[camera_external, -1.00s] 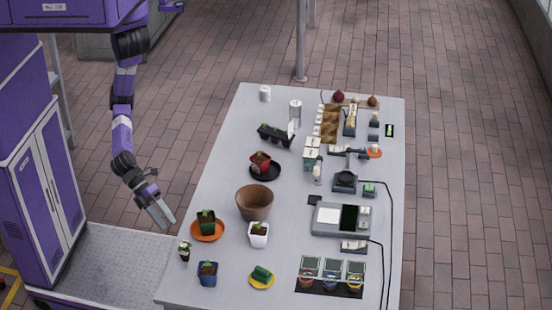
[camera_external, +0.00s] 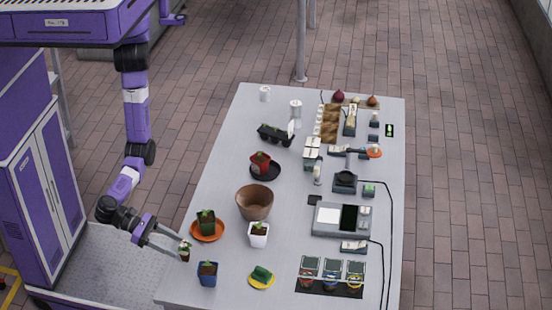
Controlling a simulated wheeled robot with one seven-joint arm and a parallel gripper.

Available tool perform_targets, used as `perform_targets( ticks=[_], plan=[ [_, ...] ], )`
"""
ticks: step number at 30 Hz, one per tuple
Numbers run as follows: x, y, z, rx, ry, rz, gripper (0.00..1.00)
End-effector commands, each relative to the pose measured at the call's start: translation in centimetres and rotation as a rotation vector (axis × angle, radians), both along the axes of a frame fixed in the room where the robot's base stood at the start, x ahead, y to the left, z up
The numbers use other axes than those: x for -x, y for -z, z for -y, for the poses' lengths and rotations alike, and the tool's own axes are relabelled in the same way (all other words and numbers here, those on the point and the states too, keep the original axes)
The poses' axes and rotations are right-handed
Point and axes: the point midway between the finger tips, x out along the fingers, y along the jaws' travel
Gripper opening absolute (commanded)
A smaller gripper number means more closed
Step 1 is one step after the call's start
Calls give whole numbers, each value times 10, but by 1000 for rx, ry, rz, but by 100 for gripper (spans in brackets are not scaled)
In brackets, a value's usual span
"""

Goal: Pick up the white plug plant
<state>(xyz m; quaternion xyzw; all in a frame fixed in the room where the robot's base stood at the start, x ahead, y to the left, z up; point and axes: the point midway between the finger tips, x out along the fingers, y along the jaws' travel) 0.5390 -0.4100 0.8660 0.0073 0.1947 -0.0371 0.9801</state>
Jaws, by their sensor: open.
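My gripper (camera_external: 179,246) is open and reaches in from the left, low and tilted. Its fingertips are at the plug, seemingly one on either side. I cannot tell whether they touch it. The plug is partly hidden by the fingers. A larger white pot with a plant (camera_external: 258,236) stands apart to the right.
A green pot (camera_external: 206,222) on an orange saucer (camera_external: 207,238) is just behind the plug. A blue pot (camera_external: 208,274) is close in front. An empty brown pot (camera_external: 255,203) stands to the right. The table's left edge is right beside the plug.

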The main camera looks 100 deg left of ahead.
Motion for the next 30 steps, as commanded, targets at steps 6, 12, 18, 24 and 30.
perform_targets(
  ticks=[6, 12, 18, 24, 30],
  plan=[
    [-20, 8, 1, -3, 1, 0, 53],
    [-39, 19, 1, -3, 1, -1, 53],
    [-63, 30, 2, -1, 1, 0, 53],
    [-69, 34, 2, 0, 2, -1, 53],
    [-69, 34, 2, 0, 2, -1, 39]
  ],
)
